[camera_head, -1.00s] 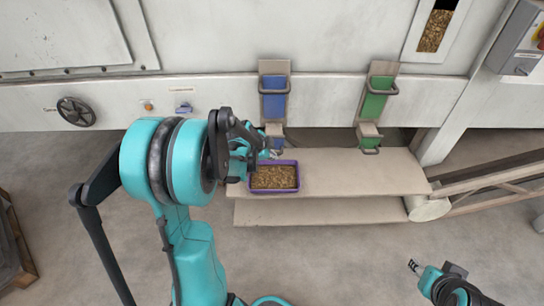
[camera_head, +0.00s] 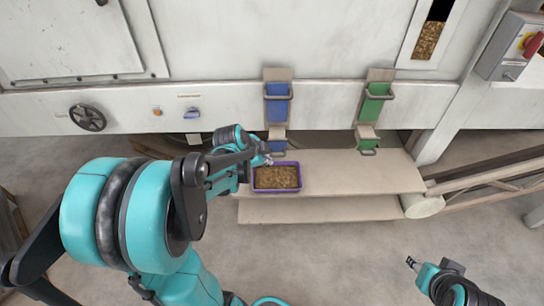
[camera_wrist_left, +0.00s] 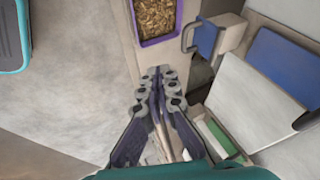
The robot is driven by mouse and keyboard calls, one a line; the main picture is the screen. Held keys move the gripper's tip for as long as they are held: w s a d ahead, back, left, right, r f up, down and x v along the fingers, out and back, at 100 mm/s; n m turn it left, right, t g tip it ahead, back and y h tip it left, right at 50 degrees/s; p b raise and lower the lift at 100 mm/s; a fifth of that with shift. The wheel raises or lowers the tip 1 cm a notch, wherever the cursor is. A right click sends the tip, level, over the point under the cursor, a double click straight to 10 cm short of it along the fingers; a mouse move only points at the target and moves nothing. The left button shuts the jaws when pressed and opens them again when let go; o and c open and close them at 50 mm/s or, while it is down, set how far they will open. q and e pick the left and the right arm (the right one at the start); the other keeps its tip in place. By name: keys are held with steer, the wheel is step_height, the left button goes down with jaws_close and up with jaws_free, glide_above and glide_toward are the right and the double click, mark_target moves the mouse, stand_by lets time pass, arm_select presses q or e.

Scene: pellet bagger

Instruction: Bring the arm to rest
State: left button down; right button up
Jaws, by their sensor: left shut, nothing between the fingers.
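My left arm comes in from the left in the head view. Its gripper (camera_head: 264,158) is beside the upper left corner of a purple tray (camera_head: 299,178) of brown pellets. In the left wrist view my left gripper (camera_wrist_left: 160,74) has its fingers together with nothing between them. The purple tray (camera_wrist_left: 175,35) lies beyond the fingertips there, apart from them. My right gripper (camera_head: 412,263) shows small at the lower right of the head view, over the floor. I cannot make out its jaws.
The tray stands on a beige shelf (camera_head: 350,178). Behind it are a blue chute (camera_head: 277,104) and a green chute (camera_head: 374,103) with handles on the machine wall. A handwheel (camera_head: 87,117) is at left, a control box (camera_head: 508,45) at right. The floor in front is clear.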

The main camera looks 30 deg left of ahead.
arm_select(q)
steer(key=shift+r, duration=0.15)
steer(key=s+d+r+n, duration=0.3)
steer(key=s+d+n, duration=0.2)
steer(key=s+d, duration=0.1)
steer(key=s+d+r+n+y, duration=0.1)
steer(key=s+d+r+n, duration=0.2)
steer(key=s+d+n, duration=0.2)
steer(key=shift+s+d+r+n, duration=0.4)
steer(key=shift+s+d, duration=0.9)
steer(key=shift+d, duration=0.45)
